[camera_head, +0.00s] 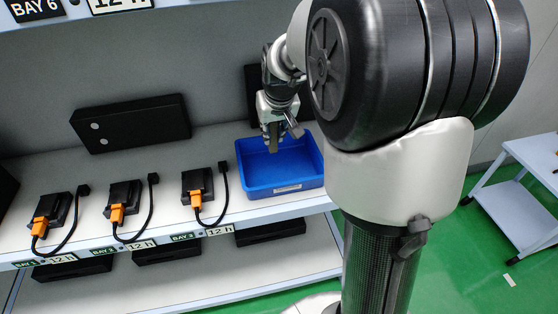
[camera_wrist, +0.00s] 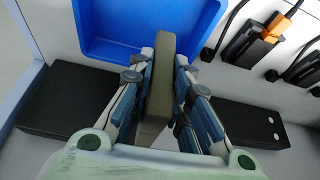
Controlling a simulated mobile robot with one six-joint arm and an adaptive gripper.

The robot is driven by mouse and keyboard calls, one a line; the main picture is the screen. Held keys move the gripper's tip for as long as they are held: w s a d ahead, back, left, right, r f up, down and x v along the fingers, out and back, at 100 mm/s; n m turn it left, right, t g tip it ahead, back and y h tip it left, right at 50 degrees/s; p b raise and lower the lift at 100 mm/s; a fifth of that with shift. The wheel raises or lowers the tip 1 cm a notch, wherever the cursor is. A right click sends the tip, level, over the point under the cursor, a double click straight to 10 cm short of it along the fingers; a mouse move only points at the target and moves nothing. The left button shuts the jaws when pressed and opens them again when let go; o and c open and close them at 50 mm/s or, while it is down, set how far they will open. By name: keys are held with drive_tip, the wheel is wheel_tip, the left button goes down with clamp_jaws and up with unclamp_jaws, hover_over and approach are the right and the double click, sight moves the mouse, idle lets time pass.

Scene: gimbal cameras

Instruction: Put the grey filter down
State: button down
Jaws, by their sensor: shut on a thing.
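The grey filter (camera_wrist: 158,92) is a flat, narrow grey-brown block. My gripper (camera_wrist: 163,85) is shut on it, with the fingers on both of its sides in the wrist view. In the head view my gripper (camera_head: 272,140) points down over the blue bin (camera_head: 285,188), which stands on the shelf. The bin also shows in the wrist view (camera_wrist: 110,48), beyond the fingertips. The filter is small and partly hidden in the head view. I cannot tell whether it touches the bin floor.
Several black devices with orange plugs and cables (camera_head: 197,188) stand left of the bin on the shelf (camera_head: 150,235). A black box (camera_head: 132,123) is on the back panel. A white cart (camera_head: 515,195) stands at the right on the green floor.

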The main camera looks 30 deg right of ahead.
drive_tip(key=d+r, duration=0.2)
drive_tip(key=d, duration=0.2)
drive_tip(key=shift+m, duration=0.3)
drive_tip(key=f+b, duration=0.2)
drive_tip(key=f, duration=0.4)
drive_tip(key=f+b, duration=0.2)
drive_tip(key=f, duration=0.5)
drive_tip(key=f+b, duration=0.2)
drive_tip(key=f, duration=0.4)
drive_tip(key=shift+w+f, duration=0.15)
drive_tip(key=shift+w, duration=0.25)
drive_tip(key=c, duration=1.9)
unclamp_jaws()
drive_tip(key=shift+f, duration=0.1)
drive_tip(key=o, duration=0.4)
